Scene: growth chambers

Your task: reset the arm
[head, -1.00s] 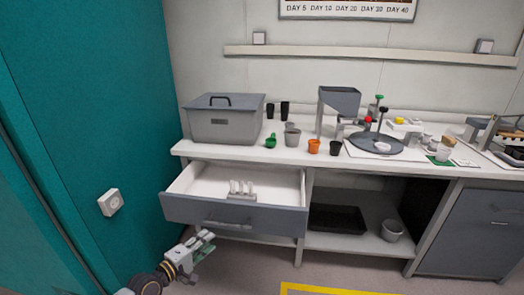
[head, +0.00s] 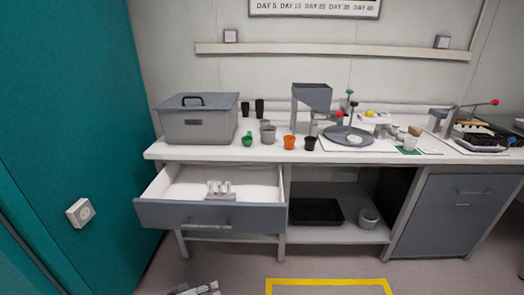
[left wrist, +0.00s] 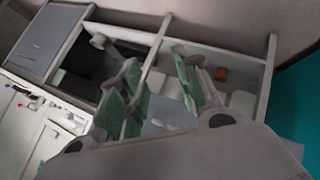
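My left gripper (head: 200,289) only just shows at the bottom edge of the head view, low in front of the open drawer (head: 210,216) and apart from it. In the left wrist view the left gripper (left wrist: 160,85) has its green-padded fingers spread, with nothing held between them. My right arm and gripper are in neither view.
The pulled-out drawer holds a small grey rack (head: 219,190). The counter above carries a grey lidded box (head: 197,124), an orange pot (head: 289,142) and a round dark plate (head: 348,136). A teal wall (head: 75,120) stands at left. The floor in front is clear.

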